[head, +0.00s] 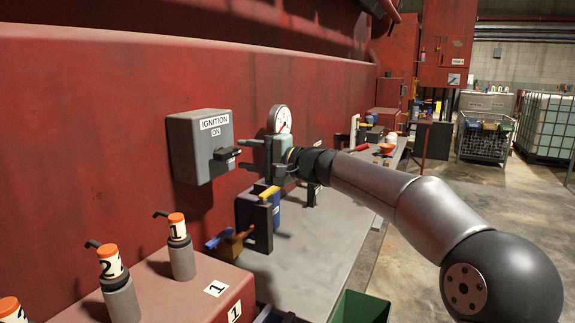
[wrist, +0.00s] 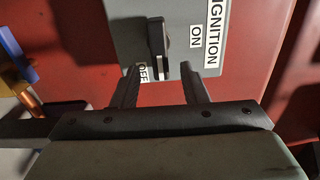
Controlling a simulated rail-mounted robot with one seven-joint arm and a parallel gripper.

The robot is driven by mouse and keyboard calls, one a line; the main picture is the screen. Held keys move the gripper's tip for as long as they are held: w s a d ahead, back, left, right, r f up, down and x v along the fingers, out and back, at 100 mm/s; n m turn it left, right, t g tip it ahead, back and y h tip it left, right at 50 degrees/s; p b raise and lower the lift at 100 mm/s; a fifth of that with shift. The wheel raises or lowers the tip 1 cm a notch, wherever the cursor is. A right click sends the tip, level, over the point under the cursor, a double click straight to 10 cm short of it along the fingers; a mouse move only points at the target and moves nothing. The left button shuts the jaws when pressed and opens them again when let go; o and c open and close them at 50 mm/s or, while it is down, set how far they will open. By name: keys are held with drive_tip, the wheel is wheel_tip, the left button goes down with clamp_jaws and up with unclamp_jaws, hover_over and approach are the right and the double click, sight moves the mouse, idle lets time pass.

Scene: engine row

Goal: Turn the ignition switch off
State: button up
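The grey ignition box (head: 186,150) is fixed to the red wall at the left, labelled IGNITION and ON. Its black switch lever (head: 224,153) sticks out of the front. In the wrist view the lever (wrist: 157,50) has its white-marked end pointing down in the picture, towards the OFF label (wrist: 146,74), which a finger partly hides. The ON label (wrist: 196,41) is off to the lever's right. My gripper (head: 243,154) faces the box. In the wrist view its fingers (wrist: 171,72) are apart, one each side of the lever's end, with visible gaps; contact cannot be seen.
A pressure gauge (head: 281,120) stands behind my gripper. Below are a dark block with a yellow handle (head: 269,193) and a blue handle (head: 217,240). Numbered orange-topped levers (head: 180,245) stand at front left. The grey bench (head: 312,255) has bare room in front.

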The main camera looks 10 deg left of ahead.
drive_tip(key=b+v, duration=0.1)
drive_tip(key=v, duration=1.2)
drive_tip(key=shift+d, duration=0.15)
drive_tip(key=s+d+f+n+g+h+p, duration=0.25)
drive_tip(key=s+f+h+p, duration=0.5)
drive_tip(key=s+f, duration=0.45)
drive_tip(key=s+d+f+n+g+h+p, duration=0.1)
drive_tip(key=s+d+f+h+p, duration=0.2)
drive_tip(key=s+d, duration=0.6)
drive_tip(key=s+d+f+n+g+h+p, duration=0.1)
drive_tip(key=s+d+f+h+p, duration=0.3)
drive_tip(key=s+d, duration=0.5)
drive_tip(key=s+f+g+h, duration=0.1)
drive_tip(key=s+h, duration=0.1)
drive_tip(key=s, duration=0.1)
drive_tip(key=shift+s, duration=0.4)
drive_tip(key=shift+a+r, duration=0.1)
